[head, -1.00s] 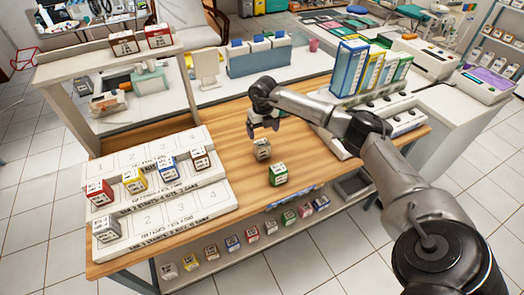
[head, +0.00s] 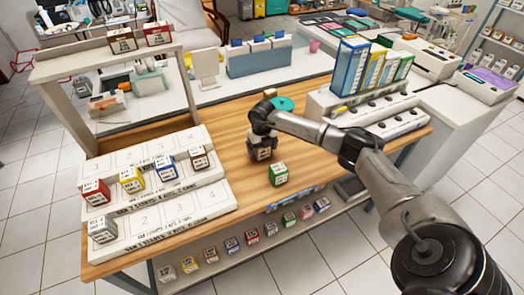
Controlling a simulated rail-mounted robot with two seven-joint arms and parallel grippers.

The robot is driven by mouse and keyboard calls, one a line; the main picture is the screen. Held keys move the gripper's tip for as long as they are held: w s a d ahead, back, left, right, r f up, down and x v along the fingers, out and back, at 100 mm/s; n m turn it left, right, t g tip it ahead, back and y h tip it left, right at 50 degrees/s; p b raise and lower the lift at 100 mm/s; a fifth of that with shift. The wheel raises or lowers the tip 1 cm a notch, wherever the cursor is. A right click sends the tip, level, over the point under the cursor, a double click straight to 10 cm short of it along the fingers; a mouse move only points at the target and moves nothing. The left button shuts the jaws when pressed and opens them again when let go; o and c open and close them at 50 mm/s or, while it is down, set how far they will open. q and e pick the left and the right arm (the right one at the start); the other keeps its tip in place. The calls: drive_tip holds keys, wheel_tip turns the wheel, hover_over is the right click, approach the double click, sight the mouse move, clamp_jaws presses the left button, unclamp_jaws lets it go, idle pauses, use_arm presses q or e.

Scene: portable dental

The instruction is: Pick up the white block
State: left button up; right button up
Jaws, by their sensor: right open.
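A small whitish block (head: 263,154) with dark print stands on the wooden table (head: 232,180), left of and behind a green block (head: 278,174). My right gripper (head: 262,146) is open and lowered right over this block. Its wrist and fingers hide the top of the block, and I cannot tell whether the fingers touch it. Another whitish-grey block (head: 103,229) sits on the front step of the white numbered rack (head: 186,210) at the left. My left gripper is not in view.
Red (head: 96,192), yellow (head: 132,179), blue (head: 165,169) and brown (head: 198,158) blocks stand on the rack. Tall coloured boxes (head: 349,66) stand at the right back. Several blocks line the lower shelf.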

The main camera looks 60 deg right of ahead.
drive_tip(key=shift+c, duration=0.4)
drive_tip(key=c, duration=0.9)
drive_tip(key=shift+c, duration=0.3)
drive_tip(key=shift+r, duration=0.1)
